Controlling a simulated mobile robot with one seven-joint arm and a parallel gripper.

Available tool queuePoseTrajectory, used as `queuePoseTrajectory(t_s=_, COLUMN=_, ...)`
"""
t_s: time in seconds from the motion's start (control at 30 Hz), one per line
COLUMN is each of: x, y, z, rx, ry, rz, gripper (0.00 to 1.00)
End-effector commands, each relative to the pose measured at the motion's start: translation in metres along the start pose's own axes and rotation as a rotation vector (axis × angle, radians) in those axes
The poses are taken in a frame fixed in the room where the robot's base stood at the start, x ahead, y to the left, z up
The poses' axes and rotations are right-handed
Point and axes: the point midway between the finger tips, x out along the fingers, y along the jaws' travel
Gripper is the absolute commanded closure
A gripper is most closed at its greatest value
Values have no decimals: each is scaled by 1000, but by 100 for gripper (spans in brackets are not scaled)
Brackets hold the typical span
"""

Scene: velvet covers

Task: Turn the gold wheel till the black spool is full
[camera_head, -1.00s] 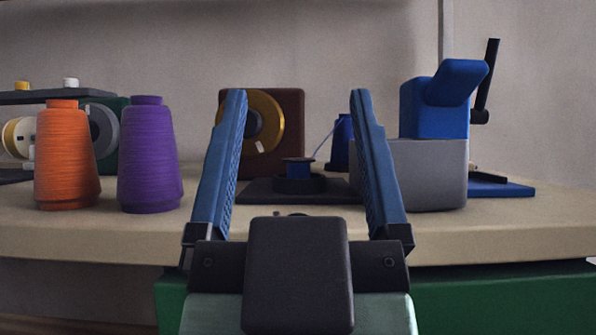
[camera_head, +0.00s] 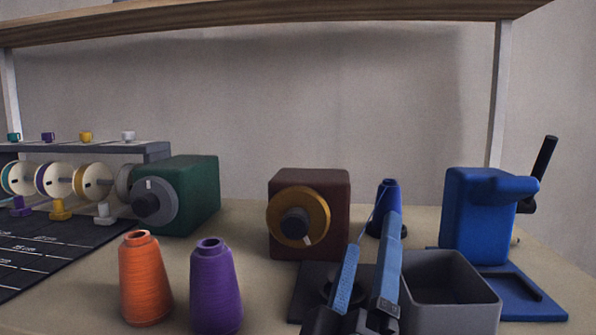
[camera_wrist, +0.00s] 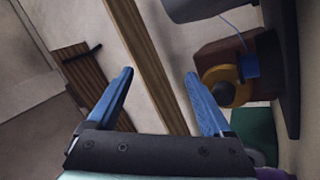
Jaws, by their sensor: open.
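The gold wheel (camera_head: 318,207) is on the front of a brown box (camera_head: 338,185), with a dark knob at its centre and a pale mark at its lower right. The wheel also shows in the wrist view (camera_wrist: 214,76). My gripper (camera_head: 371,233) is open and empty, to the right of the wheel and apart from it. In the head view its fingers largely hide the black spool. In the wrist view the blue winding of the spool (camera_wrist: 250,66) shows beside the wheel. A blue thread cone (camera_head: 388,190) stands behind my fingers, its thread running down towards the spool.
An orange cone (camera_head: 144,280) and a purple cone (camera_head: 215,285) stand front left. A green box with a grey dial (camera_head: 195,190) is behind them. A grey bin (camera_head: 470,295) and a blue cranked device (camera_head: 475,220) stand right. A wooden shelf (camera_head: 270,22) hangs above.

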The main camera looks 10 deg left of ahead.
Motion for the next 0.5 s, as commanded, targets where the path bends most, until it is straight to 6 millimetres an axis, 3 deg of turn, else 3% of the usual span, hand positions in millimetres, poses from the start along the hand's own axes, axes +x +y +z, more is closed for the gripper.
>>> queuePoseTrajectory(t_s=0.03, x=13, y=7, z=-9, rx=-89, ry=-16, rz=-21, gripper=16)
queuePoseTrajectory(t_s=0.2, x=25, y=0, z=-13, rx=-411, ry=-41, rz=-78, gripper=16)
queuePoseTrajectory(t_s=0.5, x=29, y=-17, z=-28, rx=-986, ry=3, rz=-206, gripper=16)
